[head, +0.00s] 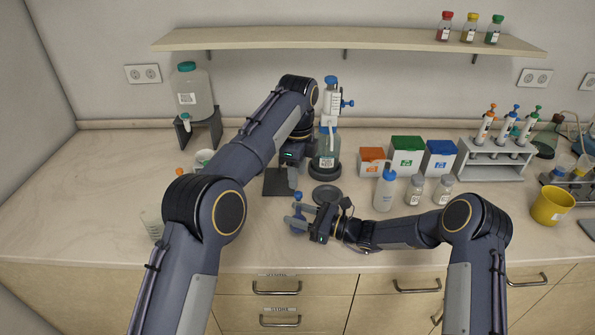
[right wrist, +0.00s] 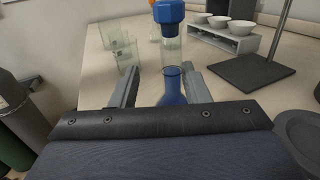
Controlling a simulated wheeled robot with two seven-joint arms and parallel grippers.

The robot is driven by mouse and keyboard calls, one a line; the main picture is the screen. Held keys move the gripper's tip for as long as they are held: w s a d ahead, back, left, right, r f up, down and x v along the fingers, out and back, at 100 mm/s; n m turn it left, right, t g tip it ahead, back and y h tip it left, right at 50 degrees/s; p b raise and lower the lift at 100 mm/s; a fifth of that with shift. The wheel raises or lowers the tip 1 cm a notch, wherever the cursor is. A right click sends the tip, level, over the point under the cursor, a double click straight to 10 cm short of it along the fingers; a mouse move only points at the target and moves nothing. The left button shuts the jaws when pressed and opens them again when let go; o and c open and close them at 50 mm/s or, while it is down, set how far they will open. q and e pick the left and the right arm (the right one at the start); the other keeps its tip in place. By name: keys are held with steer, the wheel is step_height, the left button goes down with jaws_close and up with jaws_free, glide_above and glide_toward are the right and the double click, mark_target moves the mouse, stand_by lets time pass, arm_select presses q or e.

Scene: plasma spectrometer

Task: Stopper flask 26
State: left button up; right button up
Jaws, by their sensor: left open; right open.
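A small upright vessel (head: 297,211) with a blue top stands near the front of the bench. In the right wrist view it shows a blue cap (right wrist: 169,11), clear glass below it and a blue lower part (right wrist: 172,88). I cannot tell whether the cap is seated, and no number is readable. My right gripper (head: 298,217) is open, its fingers on either side of the vessel; they also show in the right wrist view (right wrist: 160,86). My left gripper (head: 293,176) is open, higher and farther back, beside the dispenser bottle (head: 327,150); its fingers are partly hidden.
A black stand base (head: 277,184) and a dark round disc (head: 325,195) lie behind my right gripper. A wash bottle (head: 385,190) and vials stand to the right. Glass beakers (right wrist: 123,48) and a rack with white bowls (right wrist: 222,38) are beyond the vessel.

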steer(key=b+v, duration=0.2)
steer(key=v, duration=0.6)
arm_select(q)
step_height(320, 180, down, 2)
steer(key=shift+f, duration=0.15)
